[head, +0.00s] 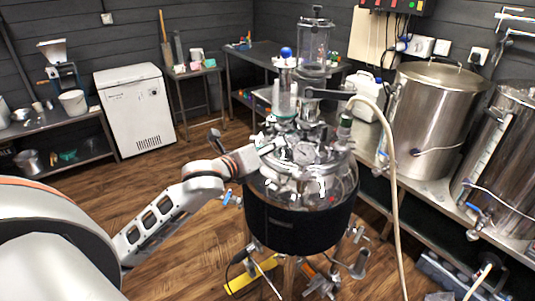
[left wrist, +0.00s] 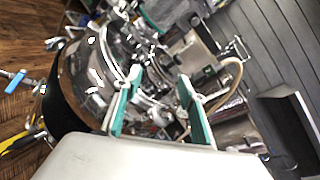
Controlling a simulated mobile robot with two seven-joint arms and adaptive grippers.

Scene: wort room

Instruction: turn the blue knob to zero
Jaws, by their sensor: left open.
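I cannot tell which blue part the task means; a blue valve handle (head: 229,197) also sits low on the vessel's left side, and a blue handle shows in the left wrist view (left wrist: 17,78). My left gripper (head: 272,146) is over the vessel's lid, below the blue ball, its fingers hard to make out among the fittings. In the left wrist view the gripper (left wrist: 159,77) is open, its teal-padded fingers apart with lid fittings beyond them. My right gripper is not in view.
A beige hose (head: 392,175) hangs down the vessel's right side. A round gauge (head: 304,153) and clamps crowd the lid. Steel tanks (head: 432,110) stand on a bench at right. A white chest freezer (head: 135,108) is at back left.

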